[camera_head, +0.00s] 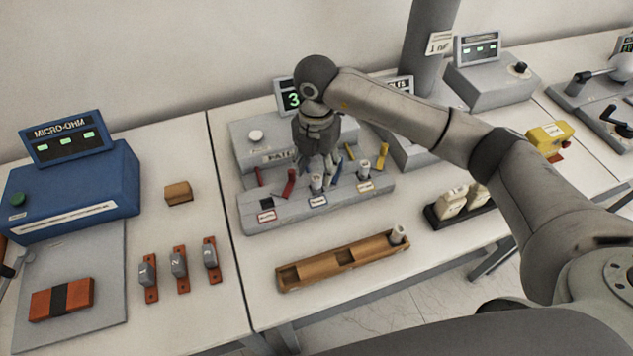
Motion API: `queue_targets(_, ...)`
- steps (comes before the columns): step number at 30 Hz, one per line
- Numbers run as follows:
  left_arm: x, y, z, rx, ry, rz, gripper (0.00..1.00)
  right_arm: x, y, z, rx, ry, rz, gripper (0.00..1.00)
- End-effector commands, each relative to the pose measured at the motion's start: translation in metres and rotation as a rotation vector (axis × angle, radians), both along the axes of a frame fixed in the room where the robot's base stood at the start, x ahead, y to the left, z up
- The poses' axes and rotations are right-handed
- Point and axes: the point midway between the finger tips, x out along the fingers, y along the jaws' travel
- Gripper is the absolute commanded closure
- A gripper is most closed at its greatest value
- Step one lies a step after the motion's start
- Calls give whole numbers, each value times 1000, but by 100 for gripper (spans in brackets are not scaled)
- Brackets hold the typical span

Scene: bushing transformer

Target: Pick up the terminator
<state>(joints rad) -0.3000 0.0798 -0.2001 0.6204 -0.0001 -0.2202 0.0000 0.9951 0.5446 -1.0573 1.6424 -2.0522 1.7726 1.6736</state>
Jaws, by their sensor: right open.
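My right gripper (328,172) points down over the grey test unit (300,212) at the centre of the table, its fingers open. Just below and around the fingertips, small grey-white cylinders stand on the unit: one (316,184) at the fingertips and one (364,169) to the right. A similar cylinder (398,235) stands in the right end of a wooden tray (345,266) in front. I cannot tell which of these is the terminator. The fingers partly hide the middle of the unit, and contact is unclear. My left gripper is out of view.
A blue micro-ohm meter (75,195), a wooden block (178,192) and three numbered grey pieces (179,264) are at left. A dark holder with pale bottles (455,205) stands under my right arm. A grey column (418,60) rises behind.

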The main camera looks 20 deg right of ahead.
Motion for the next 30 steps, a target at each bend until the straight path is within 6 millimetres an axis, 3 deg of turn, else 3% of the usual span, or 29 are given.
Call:
queue_targets(7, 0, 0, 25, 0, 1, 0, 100, -1, -1, -27, 0, 6, 0, 53)
queue_targets(12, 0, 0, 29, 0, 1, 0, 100, 0, 0, -48, 2, 2, 1, 53)
queue_targets(20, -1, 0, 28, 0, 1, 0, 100, 0, 0, -51, 1, 0, 2, 54)
queue_targets(30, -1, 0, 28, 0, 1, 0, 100, 0, 0, -51, 1, 0, 2, 98)
